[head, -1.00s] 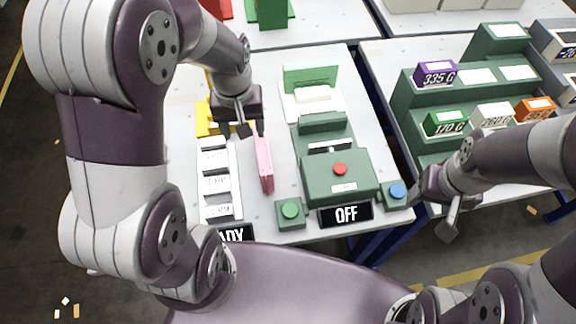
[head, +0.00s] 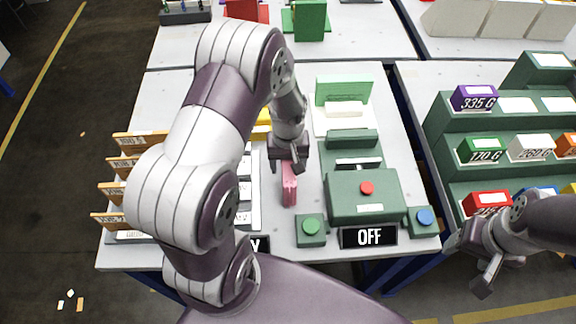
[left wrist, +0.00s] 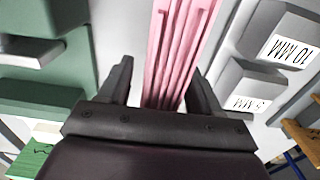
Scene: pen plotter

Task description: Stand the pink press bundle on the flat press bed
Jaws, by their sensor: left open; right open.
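The pink press bundle (head: 289,191) is a thin upright slab on the grey table, left of a green press machine (head: 362,196) with a red button and an "OFF" sign. My left gripper (head: 290,166) is at its far end. In the left wrist view the bundle (left wrist: 176,50) runs between the open fingers of the left gripper (left wrist: 158,85), with gaps beside it. A white plate with a green back wall (head: 343,91) and a pale block lies behind the machine; I cannot tell which surface is the flat press bed. My right gripper (head: 487,278) is open and empty, right of the table.
A white rack of labelled slots (head: 254,190) stands close left of the bundle, partly hidden by my left arm. Green button box (head: 311,230) and blue button box (head: 424,221) flank the "OFF" sign. Stepped green shelves (head: 440,150) with labelled blocks stand at the right.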

